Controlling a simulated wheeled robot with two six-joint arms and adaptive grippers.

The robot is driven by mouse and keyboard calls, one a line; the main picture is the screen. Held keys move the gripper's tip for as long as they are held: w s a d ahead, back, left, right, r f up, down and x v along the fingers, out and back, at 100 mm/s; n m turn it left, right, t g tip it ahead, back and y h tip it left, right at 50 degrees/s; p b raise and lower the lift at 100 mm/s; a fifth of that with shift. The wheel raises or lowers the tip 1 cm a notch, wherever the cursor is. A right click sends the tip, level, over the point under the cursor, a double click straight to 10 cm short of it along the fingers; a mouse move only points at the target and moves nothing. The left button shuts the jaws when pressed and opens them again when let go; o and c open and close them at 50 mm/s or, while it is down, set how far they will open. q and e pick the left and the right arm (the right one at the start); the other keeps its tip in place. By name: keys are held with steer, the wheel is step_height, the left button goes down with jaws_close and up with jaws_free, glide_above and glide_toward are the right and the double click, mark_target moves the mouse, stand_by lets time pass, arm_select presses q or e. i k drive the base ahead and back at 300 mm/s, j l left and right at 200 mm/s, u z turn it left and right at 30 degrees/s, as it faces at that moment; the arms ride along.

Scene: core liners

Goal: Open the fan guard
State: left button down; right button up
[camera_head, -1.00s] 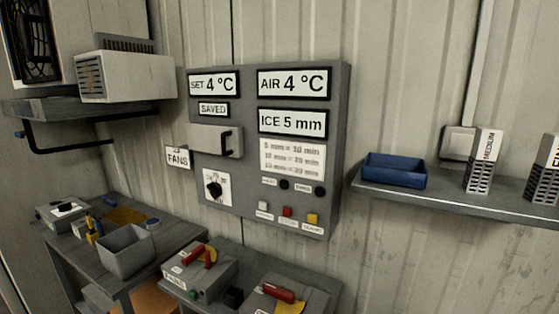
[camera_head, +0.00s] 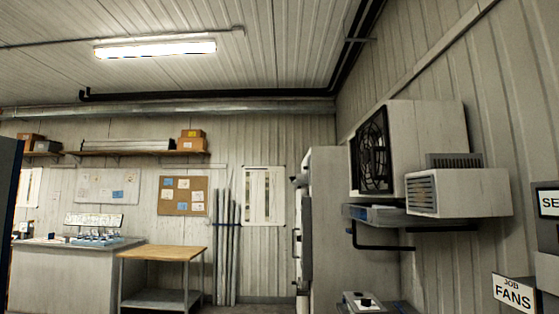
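A fan unit (camera_head: 430,140) is mounted high on the right wall. Its square dark fan face (camera_head: 374,152) shows a round fan behind what looks like a guard. I cannot tell from here whether the guard is latched. A smaller white louvred box (camera_head: 459,193) sits in front of the unit's lower right, on a grey shelf. Neither of my grippers is in view.
A "JOB FANS" sign (camera_head: 514,293) hangs at lower right beside the panel's edge. A tall grey cabinet (camera_head: 328,220) stands below left of the fan. A wooden-topped table (camera_head: 162,254) and a counter (camera_head: 70,275) stand along the far wall.

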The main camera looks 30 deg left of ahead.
mark_target(369, 155)
steer(key=u, duration=0.35)
steer(key=i+j+u, duration=0.2)
steer(key=i, duration=0.3)
steer(key=i+j+u, duration=0.15)
steer(key=i, duration=0.4)
steer(key=j, duration=0.1)
